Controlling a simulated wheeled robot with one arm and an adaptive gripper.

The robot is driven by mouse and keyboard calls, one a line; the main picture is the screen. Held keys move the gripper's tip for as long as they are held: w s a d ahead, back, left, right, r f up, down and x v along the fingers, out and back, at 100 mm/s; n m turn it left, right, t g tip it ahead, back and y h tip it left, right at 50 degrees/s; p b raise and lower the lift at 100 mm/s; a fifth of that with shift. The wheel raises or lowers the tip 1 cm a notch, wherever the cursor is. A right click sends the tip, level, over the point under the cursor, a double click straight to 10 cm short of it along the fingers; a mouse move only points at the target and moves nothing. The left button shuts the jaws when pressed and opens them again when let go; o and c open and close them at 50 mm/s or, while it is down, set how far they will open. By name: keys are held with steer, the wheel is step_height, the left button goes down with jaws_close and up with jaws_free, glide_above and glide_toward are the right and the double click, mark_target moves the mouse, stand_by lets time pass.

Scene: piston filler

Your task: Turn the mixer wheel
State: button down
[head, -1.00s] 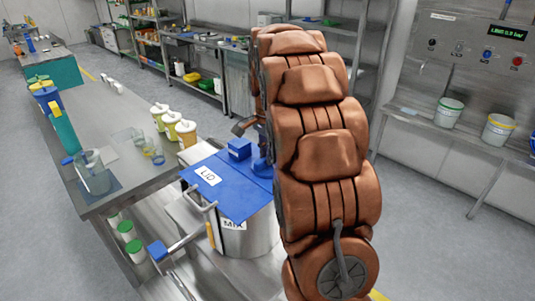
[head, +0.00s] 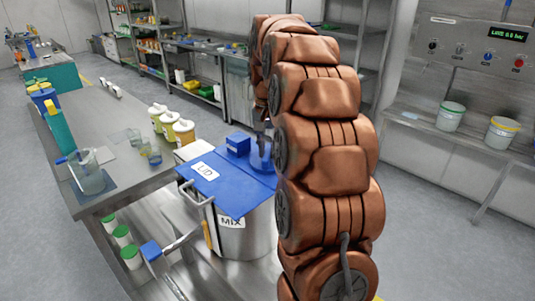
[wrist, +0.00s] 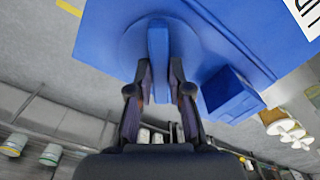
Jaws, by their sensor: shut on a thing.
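The steel mixer pot (head: 252,240) with a "MIX" label stands right of the bench, under a flat blue cover (head: 235,190) marked "LID". The blue mixer wheel (head: 258,155) sits on the cover, partly hidden by my arm in the head view. In the wrist view the wheel is a round blue disc (wrist: 128,42) with a raised upright bar (wrist: 158,40) across it. My gripper (wrist: 159,72) has one finger on each side of this bar and is shut on it. The fingers are mostly hidden in the head view.
A blue box (wrist: 230,95) stands on the cover beside the wheel, close to my fingers. A blue-ended lever (head: 152,250) sticks out at the pot's lower left. The bench (head: 105,190) holds yellow-labelled jars (head: 170,125) and beakers. Open floor lies to the right.

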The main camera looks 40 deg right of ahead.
steer(key=n+b, duration=0.1)
steer(key=n, duration=0.4)
steer(key=shift+n, duration=0.3)
steer(key=n, duration=0.4)
steer(key=shift+n, duration=0.4)
steer(key=c, duration=1.1)
jaws_free()
